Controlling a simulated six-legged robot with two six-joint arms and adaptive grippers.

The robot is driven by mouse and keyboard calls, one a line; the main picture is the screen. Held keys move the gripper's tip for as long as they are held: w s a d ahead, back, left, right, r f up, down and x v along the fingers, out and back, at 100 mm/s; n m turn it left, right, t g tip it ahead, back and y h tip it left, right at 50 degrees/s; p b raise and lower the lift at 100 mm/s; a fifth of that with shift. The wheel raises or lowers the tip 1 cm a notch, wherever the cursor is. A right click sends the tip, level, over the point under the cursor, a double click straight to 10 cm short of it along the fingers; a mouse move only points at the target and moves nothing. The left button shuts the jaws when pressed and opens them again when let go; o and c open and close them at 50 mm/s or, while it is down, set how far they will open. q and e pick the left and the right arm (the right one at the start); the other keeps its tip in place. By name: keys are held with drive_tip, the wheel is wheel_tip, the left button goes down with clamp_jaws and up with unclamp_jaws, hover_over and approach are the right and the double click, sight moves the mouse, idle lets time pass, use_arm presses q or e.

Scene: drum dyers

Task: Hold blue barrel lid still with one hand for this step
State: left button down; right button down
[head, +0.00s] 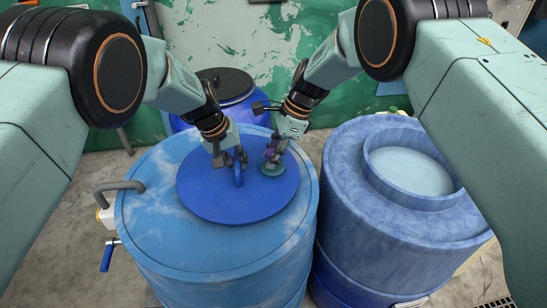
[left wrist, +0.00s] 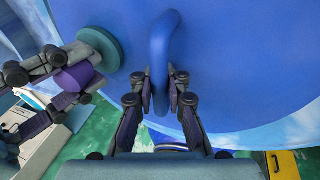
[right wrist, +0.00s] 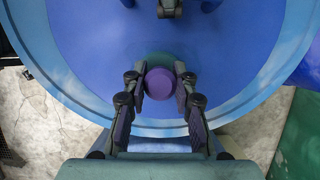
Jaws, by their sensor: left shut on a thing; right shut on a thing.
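The round blue barrel lid (head: 215,200) lies flat on top of the large light-blue barrel (head: 150,205). Its raised loop handle (head: 238,175) also shows in the left wrist view (left wrist: 158,55). My left gripper (head: 231,160) is shut on this handle, one finger on each side. My right gripper (head: 274,152) is shut on a tool with a purple knob (right wrist: 160,84) and a teal disc (head: 273,169). The disc is over the right part of the lid and appears to rest on it. The disc also shows in the left wrist view (left wrist: 100,47), just left of the handle.
A mottled blue barrel (head: 390,220) with a raised round neck stands close on the right. A dark-blue barrel with a black lid (head: 225,82) stands behind. A grey bent pipe (head: 118,186) and a blue-handled tap (head: 108,255) stick out on the left.

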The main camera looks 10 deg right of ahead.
drive_tip(key=shift+w+d+f, duration=0.1)
drive_tip(key=shift+w, duration=1.25)
drive_tip(key=shift+s+r, duration=0.2)
drive_tip(key=shift+s, duration=1.75)
drive_tip(key=shift+s+f, duration=0.15)
drive_tip(key=shift+s, duration=1.8)
drive_tip(key=shift+s+f, duration=0.15)
drive_tip(key=shift+s, duration=1.8)
drive_tip(key=shift+w+r, duration=0.15)
drive_tip(key=shift+r, duration=2.4)
